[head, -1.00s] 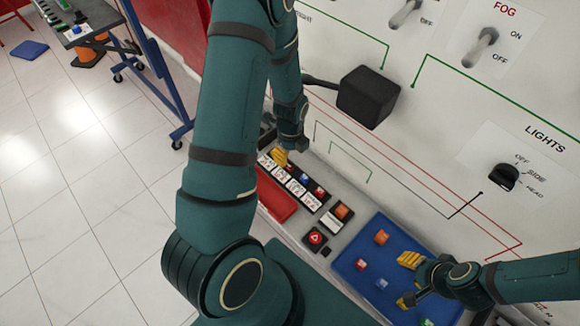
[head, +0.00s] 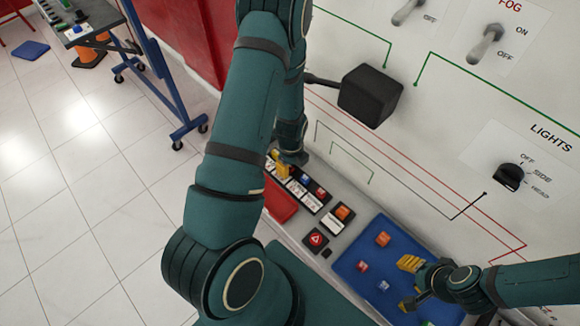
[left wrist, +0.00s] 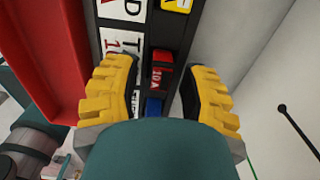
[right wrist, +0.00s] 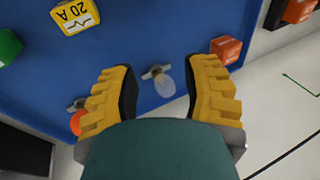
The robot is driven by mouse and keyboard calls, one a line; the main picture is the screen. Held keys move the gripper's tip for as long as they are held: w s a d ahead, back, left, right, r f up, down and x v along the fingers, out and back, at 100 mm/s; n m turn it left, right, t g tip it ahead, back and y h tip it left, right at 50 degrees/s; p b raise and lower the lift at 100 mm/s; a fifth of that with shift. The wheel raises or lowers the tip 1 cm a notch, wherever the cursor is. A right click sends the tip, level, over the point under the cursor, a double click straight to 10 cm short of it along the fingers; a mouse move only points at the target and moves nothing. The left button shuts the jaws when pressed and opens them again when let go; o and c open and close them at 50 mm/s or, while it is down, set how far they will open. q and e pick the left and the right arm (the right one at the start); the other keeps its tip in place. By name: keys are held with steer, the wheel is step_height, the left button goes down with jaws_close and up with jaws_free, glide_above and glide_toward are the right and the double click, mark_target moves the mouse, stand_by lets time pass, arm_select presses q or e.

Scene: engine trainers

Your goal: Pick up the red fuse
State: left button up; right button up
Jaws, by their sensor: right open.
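In the left wrist view, a red fuse marked 10A (left wrist: 160,72) sits in the dark rack between the two yellow fingers of my left gripper (left wrist: 163,88). The fingers are apart, one on each side, and do not visibly grip it. A blue fuse (left wrist: 153,107) is beside it, partly hidden by my wrist. In the head view my left gripper (head: 282,170) is low over the far end of the rack, partly hidden by my arm. A red fuse (head: 320,195) shows at the rack's near end. My right gripper (right wrist: 160,88) is open and empty above the blue tray (right wrist: 130,55).
A red bin (head: 281,206) lies beside the rack. The blue tray holds several loose parts, including a yellow 20A fuse (right wrist: 75,15) and an orange block (right wrist: 226,50). The white panel wall with a black box (head: 370,96) rises close behind. Tiled floor is open at left.

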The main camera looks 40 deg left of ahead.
mark_target(291, 166)
arm_select(q)
jaws_close()
steer(key=shift+s+r, duration=0.15)
steer(key=shift+r, duration=0.25)
step_height(291, 166, up, 7)
steer(key=shift+f+p, duration=0.1)
steer(key=shift+p, duration=0.5)
arm_select(e)
steer(key=shift+w+r, duration=0.2)
steer(key=shift+r, duration=0.4)
steer(key=shift+s+f, duration=0.1)
steer(key=shift+f, duration=0.2)
arm_select(q)
steer(key=s+a+p, duration=0.1)
steer(key=s+p, duration=0.5)
steer(key=s, duration=1.3)
steer(key=shift+s+a+f, duration=0.3)
steer(key=shift+a, duration=0.05)
arm_select(e)
step_height(291, 166, up, 7)
steer(key=shift+w+d, duration=0.2)
steer(key=shift+w, duration=0.05)
steer(key=shift+r, duration=0.1)
